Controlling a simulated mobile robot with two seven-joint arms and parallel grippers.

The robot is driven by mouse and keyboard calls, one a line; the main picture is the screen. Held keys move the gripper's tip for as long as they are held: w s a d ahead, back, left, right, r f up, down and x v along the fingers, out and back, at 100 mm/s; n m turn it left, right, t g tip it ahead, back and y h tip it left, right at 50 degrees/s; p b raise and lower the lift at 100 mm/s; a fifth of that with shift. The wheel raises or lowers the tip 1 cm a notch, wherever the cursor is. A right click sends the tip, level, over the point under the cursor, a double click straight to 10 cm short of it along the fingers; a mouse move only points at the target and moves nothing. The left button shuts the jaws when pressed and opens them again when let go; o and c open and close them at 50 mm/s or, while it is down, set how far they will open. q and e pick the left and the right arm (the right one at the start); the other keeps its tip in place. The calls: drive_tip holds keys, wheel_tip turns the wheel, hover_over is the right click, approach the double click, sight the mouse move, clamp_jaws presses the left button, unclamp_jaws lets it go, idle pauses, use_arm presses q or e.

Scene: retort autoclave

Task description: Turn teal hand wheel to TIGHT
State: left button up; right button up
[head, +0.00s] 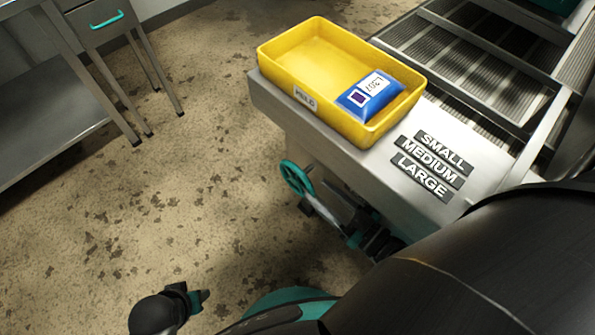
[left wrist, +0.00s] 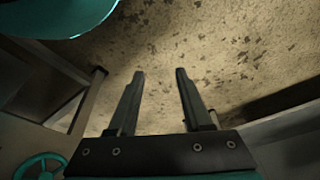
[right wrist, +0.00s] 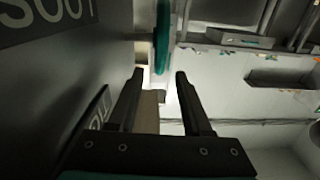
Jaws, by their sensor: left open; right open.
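The teal hand wheel (head: 297,179) stands out from the side of the steel bench, below the yellow tray. My right gripper (head: 318,196) is just right of and below it, with open jaws pointing toward it. In the right wrist view the wheel (right wrist: 162,38) shows nearly edge-on, ahead of the open fingertips (right wrist: 160,73); I see no contact. A spoked teal wheel (left wrist: 40,166) is partly cut off at the lower left of the left wrist view. My left gripper (left wrist: 158,72) is open and empty above the floor. No TIGHT marking is readable.
The yellow tray (head: 285,50) holds a blue packet (head: 366,96) on the bench top (head: 470,142). Plates reading SMALL, MEDIUM and LARGE (head: 427,175) lie beside it. A steel table (head: 45,120) stands at the left. Speckled floor (head: 190,170) between is clear.

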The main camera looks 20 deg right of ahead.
sight(303, 179)
drive_tip(key=b+x, duration=0.1)
drive_tip(key=x, duration=0.5)
drive_tip(key=shift+w+f, duration=0.1)
drive_tip(key=shift+w, duration=0.1)
use_arm(q)
drive_tip(key=shift+t, duration=0.3)
drive_tip(key=shift+w+d+r+b, duration=0.1)
drive_tip(key=shift+w+r+b, duration=0.2)
drive_tip(key=shift+r, duration=0.7)
drive_tip(key=shift+w+r+b, duration=0.1)
drive_tip(key=shift+w+r, duration=0.3)
drive_tip(key=shift+r, duration=0.55)
use_arm(e)
drive_tip(key=shift+x, duration=0.85)
clamp_jaws()
